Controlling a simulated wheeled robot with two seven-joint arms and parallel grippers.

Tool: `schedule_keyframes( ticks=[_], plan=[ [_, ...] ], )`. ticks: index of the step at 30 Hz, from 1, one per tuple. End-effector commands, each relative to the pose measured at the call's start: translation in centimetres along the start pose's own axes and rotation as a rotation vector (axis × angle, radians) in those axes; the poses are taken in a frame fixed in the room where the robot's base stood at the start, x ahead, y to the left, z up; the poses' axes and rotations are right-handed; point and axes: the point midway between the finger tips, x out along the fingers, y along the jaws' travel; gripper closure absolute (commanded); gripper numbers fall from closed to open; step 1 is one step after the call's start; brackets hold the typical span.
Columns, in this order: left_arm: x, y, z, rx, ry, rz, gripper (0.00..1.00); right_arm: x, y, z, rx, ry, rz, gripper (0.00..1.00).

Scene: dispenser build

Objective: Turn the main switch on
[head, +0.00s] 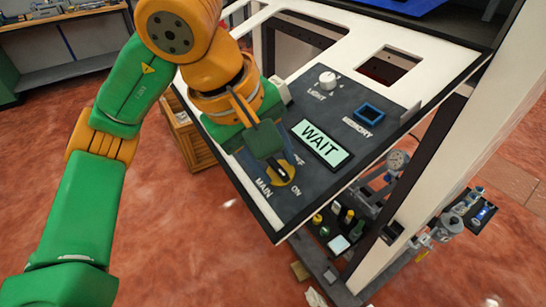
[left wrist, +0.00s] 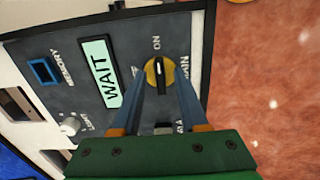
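The main switch (head: 291,178) is a yellow disc with a black knob on the dark control panel (head: 330,100), between the MAIN and ON labels. In the left wrist view the switch (left wrist: 151,64) shows a white mark on its knob, lying roughly along the line to the ON label. My left gripper (head: 277,163) is right at the switch. In the left wrist view its two blue-grey fingers (left wrist: 162,82) reach to either side of the knob, and a gap shows between them. Contact with the knob is unclear. My right gripper is not in view.
The panel also carries a lit WAIT display (head: 321,143), a white light knob (head: 327,79) and a blue-framed square (head: 369,112). A wooden crate (head: 190,135) stands on the floor at left. Gauges and fittings (head: 395,162) are below the panel at right.

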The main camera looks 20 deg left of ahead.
Motion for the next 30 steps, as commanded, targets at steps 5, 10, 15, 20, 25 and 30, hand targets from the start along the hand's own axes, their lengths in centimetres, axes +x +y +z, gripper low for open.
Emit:
schedule_keyframes(
  ticks=[5, 10, 15, 20, 25, 30],
  plan=[
    [0.0, 0.0, 0.0, -0.001, 0.0, -0.001, 0.55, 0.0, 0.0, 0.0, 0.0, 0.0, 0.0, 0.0],
    [-1.0, 0.1, -0.1, -0.002, 0.004, 0.001, 0.55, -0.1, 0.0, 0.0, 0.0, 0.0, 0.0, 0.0],
    [-4.8, 0.1, -0.1, -0.004, 0.005, 0.004, 0.55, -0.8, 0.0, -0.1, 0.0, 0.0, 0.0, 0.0],
    [-6.9, 0.1, 0.0, -0.001, 0.002, 0.001, 0.55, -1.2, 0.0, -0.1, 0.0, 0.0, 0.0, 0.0],
    [-7.1, 0.0, 0.0, -0.001, 0.0, -0.001, 0.55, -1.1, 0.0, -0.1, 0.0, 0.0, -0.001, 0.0],
    [-7.1, 0.0, 0.0, 0.0, 0.0, -0.001, 0.55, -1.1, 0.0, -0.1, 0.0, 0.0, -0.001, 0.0]
  ],
)
